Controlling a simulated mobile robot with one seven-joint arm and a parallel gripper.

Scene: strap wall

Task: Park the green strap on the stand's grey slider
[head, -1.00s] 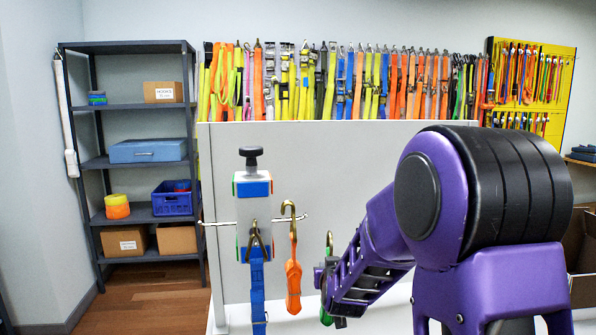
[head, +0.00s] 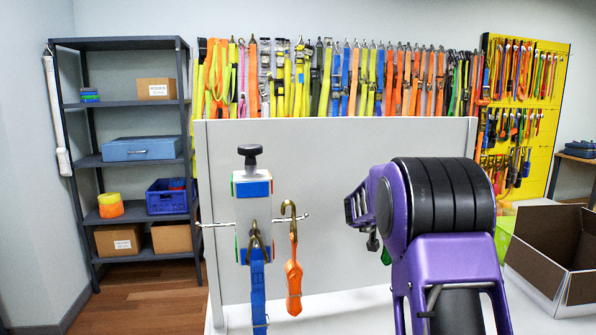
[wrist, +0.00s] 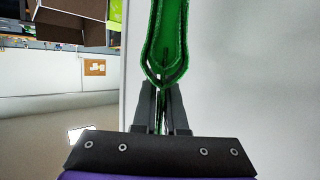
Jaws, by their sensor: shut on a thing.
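My gripper (wrist: 161,105) is shut on the green strap (wrist: 168,40) in the wrist view; the strap's looped webbing extends beyond the fingertips. In the head view my arm hides most of the gripper, and only a sliver of the green strap (head: 386,257) shows. The stand (head: 254,214) is a pale grey upright with a black knob on top and blue bands. I cannot tell clearly which part is its grey slider. A blue strap (head: 258,290) hangs at its front. An orange strap (head: 294,285) hangs by a brass hook on the thin rod to the right.
A grey panel (head: 340,150) stands behind, with many straps hung above it. An open cardboard box (head: 570,240) lies at the right. A shelf unit (head: 120,108) stands at the left. Free space lies between the orange strap and my arm.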

